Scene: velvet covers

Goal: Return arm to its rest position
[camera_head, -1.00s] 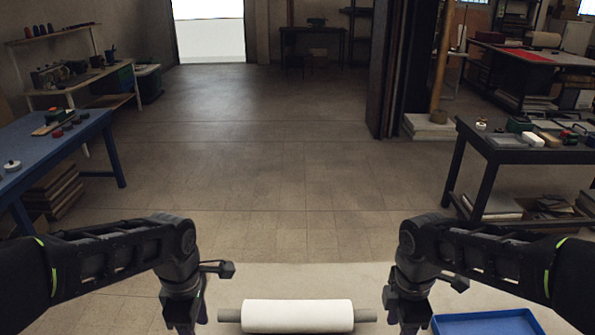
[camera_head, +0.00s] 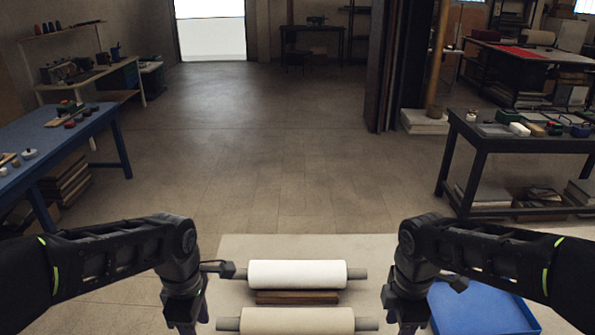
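My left arm (camera_head: 120,252) comes in from the left and bends down at its wrist. My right arm (camera_head: 475,248) comes in from the right and bends down in the same way. The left gripper housing (camera_head: 183,300) and the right gripper housing (camera_head: 406,300) point down at the bottom of the view. The fingertips of both are cut off by the lower edge, so I cannot see whether they are open or hold anything. Both stand either side of the rolls, apart from each other.
A pale table (camera_head: 260,245) lies in front of me. It bears a white roll (camera_head: 297,273), a cream roll (camera_head: 298,321), a brown wooden block (camera_head: 297,297) between them and a blue tray (camera_head: 485,310). A blue table (camera_head: 95,130) and a dark table (camera_head: 500,140) flank open floor (camera_head: 280,160).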

